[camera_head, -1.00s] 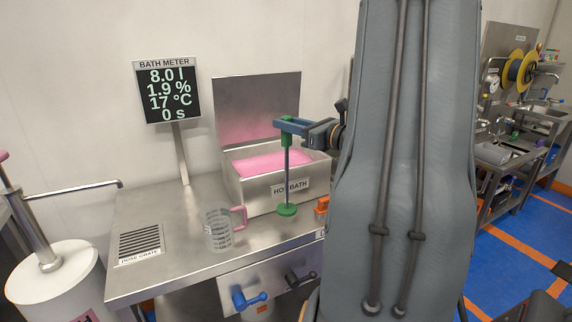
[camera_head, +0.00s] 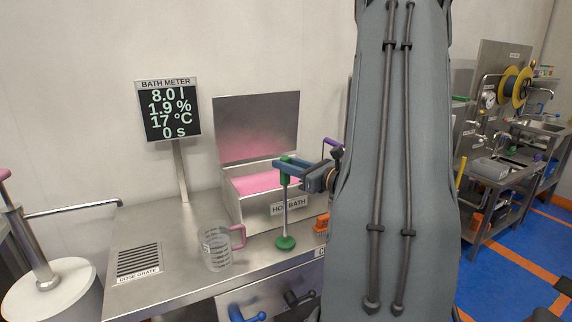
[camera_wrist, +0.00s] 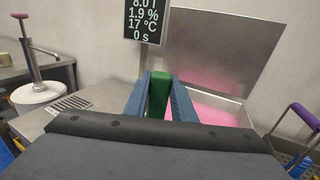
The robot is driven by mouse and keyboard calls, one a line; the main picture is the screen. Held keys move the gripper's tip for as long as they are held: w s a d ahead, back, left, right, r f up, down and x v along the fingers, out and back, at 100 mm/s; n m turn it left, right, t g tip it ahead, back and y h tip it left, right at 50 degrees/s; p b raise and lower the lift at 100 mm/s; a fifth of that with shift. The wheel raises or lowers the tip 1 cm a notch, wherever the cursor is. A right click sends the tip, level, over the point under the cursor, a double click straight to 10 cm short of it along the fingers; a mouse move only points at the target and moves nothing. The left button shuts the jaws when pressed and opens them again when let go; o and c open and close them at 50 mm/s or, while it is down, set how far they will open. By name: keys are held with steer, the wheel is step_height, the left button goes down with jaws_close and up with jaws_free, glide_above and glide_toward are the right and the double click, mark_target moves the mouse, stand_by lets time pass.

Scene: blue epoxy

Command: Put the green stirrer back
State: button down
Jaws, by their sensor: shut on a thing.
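The green stirrer (camera_head: 286,205) has a green top, a thin grey shaft and a round green foot. My gripper (camera_head: 284,165) is shut on its green top and holds it upright in front of the hot bath (camera_head: 290,206). In the wrist view the green top (camera_wrist: 158,94) sits between the two blue fingers. The foot appears just above or on the steel bench; I cannot tell which. The hot bath is an open steel box with pink liquid (camera_head: 256,182) and a raised lid (camera_head: 257,125).
A clear jug (camera_head: 215,248) with a pink handle stands left of the stirrer. An orange item (camera_head: 320,229) stands close on its right. The bath meter (camera_head: 169,110) reads 8.0 l, 1.9 %, 17 °C, 0 s. The bench between jug and dose grate (camera_head: 138,262) is clear.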

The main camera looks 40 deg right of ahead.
steer(key=c, duration=1.5)
jaws_free()
steer(key=shift+f, duration=0.1)
